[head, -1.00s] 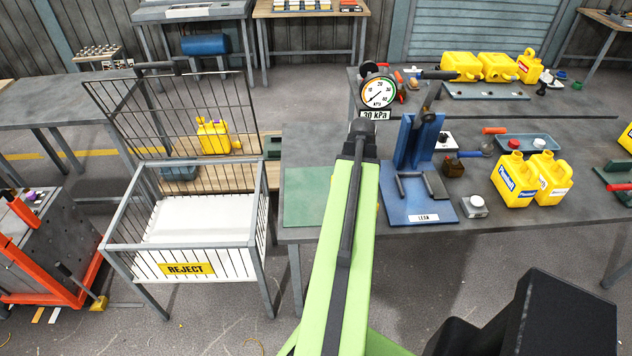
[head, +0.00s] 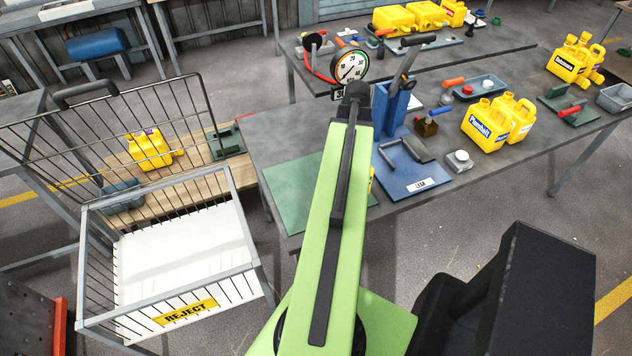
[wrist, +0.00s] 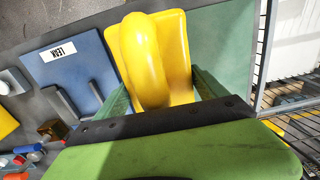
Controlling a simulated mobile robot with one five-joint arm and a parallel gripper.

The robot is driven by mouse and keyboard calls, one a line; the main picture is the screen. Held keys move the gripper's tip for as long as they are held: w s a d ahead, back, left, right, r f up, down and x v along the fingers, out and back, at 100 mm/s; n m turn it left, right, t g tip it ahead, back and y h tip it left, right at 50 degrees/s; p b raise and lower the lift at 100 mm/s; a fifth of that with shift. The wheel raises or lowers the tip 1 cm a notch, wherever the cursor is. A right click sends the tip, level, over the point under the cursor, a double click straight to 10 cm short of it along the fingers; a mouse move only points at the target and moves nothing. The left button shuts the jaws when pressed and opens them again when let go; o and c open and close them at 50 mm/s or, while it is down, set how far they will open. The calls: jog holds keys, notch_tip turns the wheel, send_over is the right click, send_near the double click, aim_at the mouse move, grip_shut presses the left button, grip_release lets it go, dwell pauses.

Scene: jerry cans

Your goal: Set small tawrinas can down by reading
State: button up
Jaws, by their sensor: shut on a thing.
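My gripper (wrist: 160,88) is shut on a yellow can (wrist: 150,55), which shows in the wrist view with its rounded handle toward the camera. Its label is not visible. In the head view my arm hides nearly all of this can. The green mat (head: 298,195) lies on the table's near left corner, just left of my arm. The blue plate marked LEAK (head: 412,175) is right of my arm, with an upright blue stand. The round gauge (head: 350,68) stands behind my arm; its needle is too small to read surely. In the wrist view the can is over or near the green mat (wrist: 228,45).
A wire crate marked REJECT (head: 185,312), with a white floor, stands left of the table. A yellow can (head: 150,150) sits on a wooden surface behind it. Two yellow cans (head: 487,127) stand right of the blue plate. More cans (head: 573,62) stand at the far right.

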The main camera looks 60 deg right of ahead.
jog(key=w+d+r+p, duration=0.1)
jog(key=d+r+p, duration=0.1)
jog(key=w+d+r+p, duration=0.1)
jog(key=d+r+p, duration=0.2)
jog(key=d, duration=0.1)
jog(key=shift+w+r+p, duration=0.4)
jog(key=shift+w+f, duration=0.1)
jog(key=shift+f, duration=0.15)
jog(key=w+a+f+b, duration=0.7)
jog(key=w+f+b, duration=0.1)
jog(key=f+b, duration=0.3)
jog(key=shift+w+a+f+b, duration=0.3)
jog(key=shift+w+a+b, duration=0.1)
jog(key=shift+b, duration=0.15)
jog(key=o, duration=1.4)
jog(key=shift+r, duration=0.1)
notch_tip(320, 180, up, 12)
jog(key=p, duration=1.2)
jog(key=shift+r, duration=0.15)
